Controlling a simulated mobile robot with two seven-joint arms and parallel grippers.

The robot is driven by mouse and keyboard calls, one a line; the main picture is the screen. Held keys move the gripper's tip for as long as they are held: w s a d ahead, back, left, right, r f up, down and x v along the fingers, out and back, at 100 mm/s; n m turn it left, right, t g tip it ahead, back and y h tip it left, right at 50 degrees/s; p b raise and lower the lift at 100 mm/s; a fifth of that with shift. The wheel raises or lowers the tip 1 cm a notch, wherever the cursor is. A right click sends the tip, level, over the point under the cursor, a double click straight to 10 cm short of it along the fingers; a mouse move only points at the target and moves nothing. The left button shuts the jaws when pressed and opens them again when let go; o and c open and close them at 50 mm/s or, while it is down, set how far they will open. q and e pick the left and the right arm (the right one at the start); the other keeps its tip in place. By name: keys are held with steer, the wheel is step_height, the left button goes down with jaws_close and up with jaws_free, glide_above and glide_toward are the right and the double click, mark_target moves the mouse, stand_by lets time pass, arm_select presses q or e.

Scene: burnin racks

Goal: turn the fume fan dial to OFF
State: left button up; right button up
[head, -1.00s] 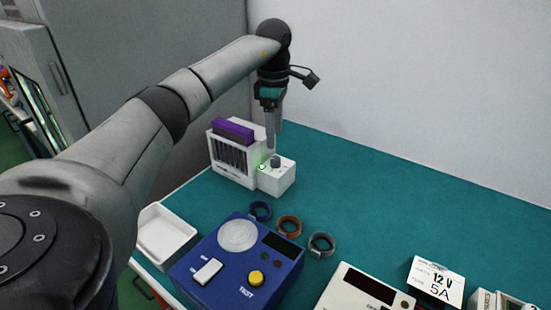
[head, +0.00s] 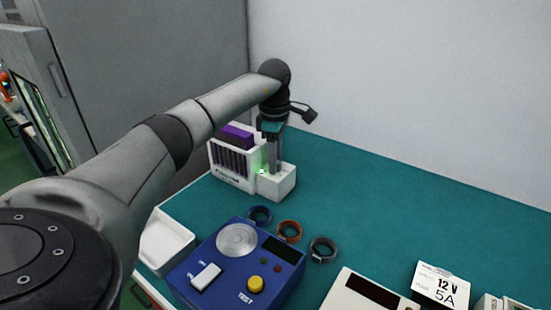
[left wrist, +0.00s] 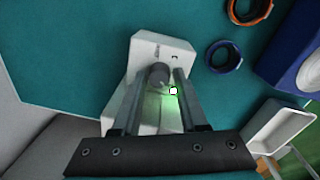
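The fume fan unit (head: 232,178) is a white box with dark slots and a purple block on top, at the back left of the teal bench. Its lower white block (head: 277,186) carries the dial, which my gripper covers in the head view. In the left wrist view the dial is a grey round knob (left wrist: 159,76) with a small dark mark on the face beyond it. My left gripper (head: 273,168) points down at this block. Its fingers (left wrist: 160,82) are open on either side of the knob, with a small gap on each side. My right gripper is not in view.
A green light (head: 262,171) glows beside the dial. Blue, orange and grey rings (head: 289,231) lie in front of the unit. A blue tester (head: 212,259) and a white tray (head: 163,240) stand nearer. The bench to the right of the unit is clear.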

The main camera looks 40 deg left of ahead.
arm_select(q)
steer(key=c, duration=0.6)
jaws_close()
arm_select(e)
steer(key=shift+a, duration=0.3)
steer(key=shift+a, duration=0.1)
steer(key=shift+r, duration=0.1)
